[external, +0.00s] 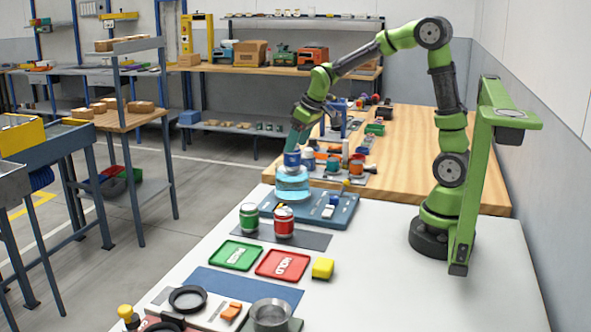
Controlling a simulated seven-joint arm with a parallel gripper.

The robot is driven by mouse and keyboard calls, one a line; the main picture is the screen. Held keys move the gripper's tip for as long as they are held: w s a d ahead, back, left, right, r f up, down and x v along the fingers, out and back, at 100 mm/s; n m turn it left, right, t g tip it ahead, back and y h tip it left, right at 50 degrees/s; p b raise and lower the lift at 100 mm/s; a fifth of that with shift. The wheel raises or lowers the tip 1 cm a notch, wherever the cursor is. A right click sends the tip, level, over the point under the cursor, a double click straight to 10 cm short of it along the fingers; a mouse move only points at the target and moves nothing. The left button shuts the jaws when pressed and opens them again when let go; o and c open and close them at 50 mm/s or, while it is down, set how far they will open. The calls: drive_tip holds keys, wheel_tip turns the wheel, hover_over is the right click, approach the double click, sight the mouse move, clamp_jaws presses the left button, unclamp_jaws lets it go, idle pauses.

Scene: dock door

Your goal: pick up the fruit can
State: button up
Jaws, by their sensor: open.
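Two cans stand upright side by side on a dark grey mat: a green one with a pale band (249,218) and a red one with a pale band (284,224). Their labels are too small to read, so I cannot tell which is the fruit can. My gripper (291,199) is at the end of the downward-reaching arm, just behind the red can and over the blue tray. Its fingers are small and partly hidden; it is open, with no can seen held in it.
The blue tray (342,213) holds small parts. In front of the cans lie a green tray (222,262), a red tray marked HOLD (270,268) and a yellow block (322,268). A metal cup (270,315) stands at the front. The white table's right side is clear.

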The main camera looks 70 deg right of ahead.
sight(292, 158)
drive_tip(key=x, duration=0.5)
drive_tip(key=shift+s+a+f, duration=0.1)
drive_tip(key=shift+a+f, duration=0.1)
drive_tip(key=c, duration=1)
drive_tip(key=shift+o, duration=0.2)
drive_tip(key=shift+r, duration=0.1)
